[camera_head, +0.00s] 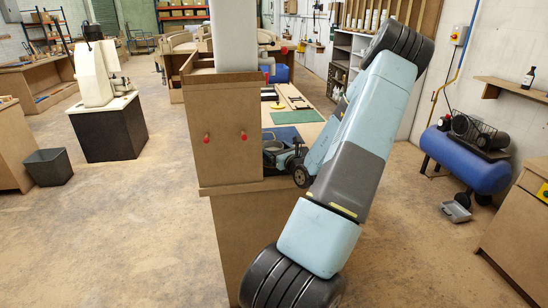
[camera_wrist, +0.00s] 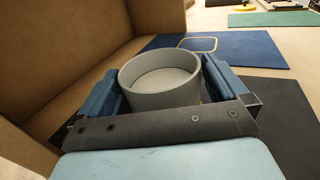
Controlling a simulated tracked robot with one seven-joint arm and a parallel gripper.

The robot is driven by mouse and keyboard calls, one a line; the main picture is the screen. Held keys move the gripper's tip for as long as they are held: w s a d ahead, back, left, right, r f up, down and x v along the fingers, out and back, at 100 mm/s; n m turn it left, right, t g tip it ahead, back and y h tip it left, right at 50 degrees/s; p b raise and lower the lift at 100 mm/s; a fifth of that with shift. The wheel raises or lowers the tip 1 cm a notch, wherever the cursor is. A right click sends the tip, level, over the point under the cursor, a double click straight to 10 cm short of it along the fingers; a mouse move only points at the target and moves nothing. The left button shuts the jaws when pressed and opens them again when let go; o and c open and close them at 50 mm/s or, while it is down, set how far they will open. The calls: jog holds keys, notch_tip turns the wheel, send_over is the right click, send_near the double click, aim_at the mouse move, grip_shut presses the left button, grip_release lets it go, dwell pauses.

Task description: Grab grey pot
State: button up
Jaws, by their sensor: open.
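The grey pot (camera_wrist: 160,98) is a round, open-topped container with a pale inside, standing upright in the wrist view. My gripper (camera_wrist: 162,80) is around it, with one blue-padded finger (camera_wrist: 102,92) to its left and the other (camera_wrist: 222,76) to its right. The jaws are open, with the pot between them. Whether either pad touches the pot is hard to tell. The pot's lower near side is hidden behind my gripper's dark bar. In the head view my gripper (camera_head: 284,156) is low over the bench, partly hidden by a brown panel and my arm.
A brown wooden wall (camera_wrist: 85,45) rises close on the left of my gripper. A blue mat (camera_wrist: 240,52) with a yellow outline and a dark mat (camera_wrist: 285,112) lie on the bench. In the head view a green mat (camera_head: 290,117) lies farther back on the bench.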

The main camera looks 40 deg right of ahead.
jog(key=shift+w+d, duration=0.15)
jog(key=shift+w, duration=0.75)
jog(key=shift+c, duration=0.5)
jog(key=c, duration=1)
jog(key=shift+o, duration=0.2)
jog(key=shift+r, duration=0.1)
